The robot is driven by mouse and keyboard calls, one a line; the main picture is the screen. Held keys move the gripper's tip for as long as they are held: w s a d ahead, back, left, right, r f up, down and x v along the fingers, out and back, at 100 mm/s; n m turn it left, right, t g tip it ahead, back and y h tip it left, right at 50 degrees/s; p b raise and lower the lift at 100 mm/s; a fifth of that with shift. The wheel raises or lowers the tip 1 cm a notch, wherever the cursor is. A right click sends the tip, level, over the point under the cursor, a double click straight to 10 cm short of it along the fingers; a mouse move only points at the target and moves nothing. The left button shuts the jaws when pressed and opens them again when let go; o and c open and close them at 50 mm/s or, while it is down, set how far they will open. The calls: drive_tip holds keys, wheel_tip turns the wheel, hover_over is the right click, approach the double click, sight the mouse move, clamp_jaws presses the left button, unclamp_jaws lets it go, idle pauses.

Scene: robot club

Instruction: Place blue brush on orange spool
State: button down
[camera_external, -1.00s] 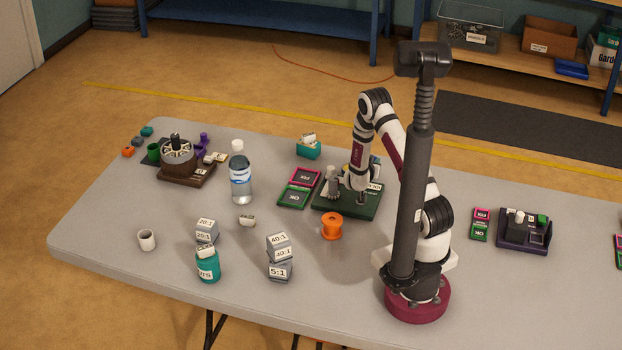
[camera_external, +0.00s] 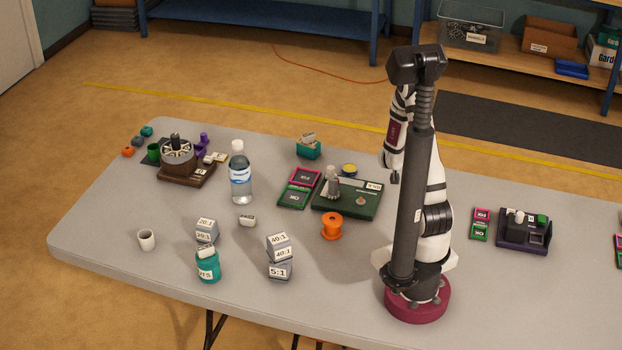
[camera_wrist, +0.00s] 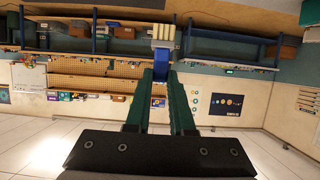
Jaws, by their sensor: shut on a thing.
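The orange spool (camera_external: 332,226) stands upright on the grey table, in front of the green board, with nothing on its top. In the wrist view my gripper (camera_wrist: 161,78) is shut on the blue brush (camera_wrist: 161,60). The brush sticks out beyond the green fingers, with its pale bristle end (camera_wrist: 163,34) outermost. The wrist view faces the far wall and shelves, so the brush is up off the table. In the external view my folded arm hides most of the gripper, and I cannot make out the brush there.
The green board (camera_external: 330,207) with a grey post (camera_external: 332,184) lies behind the spool. Pink and green trays (camera_external: 298,188) lie to its left. A water bottle (camera_external: 240,178) and stacked grey blocks (camera_external: 279,258) stand farther left. The table right in front of the spool is clear.

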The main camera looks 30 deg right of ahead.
drive_tip(key=w+a+r, duration=0.2)
drive_tip(key=a, duration=0.6)
hover_over(330, 224)
wheel_tip(330, 224, down, 8)
drive_tip(key=shift+r, duration=0.1)
drive_tip(key=c, duration=0.8)
unclamp_jaws()
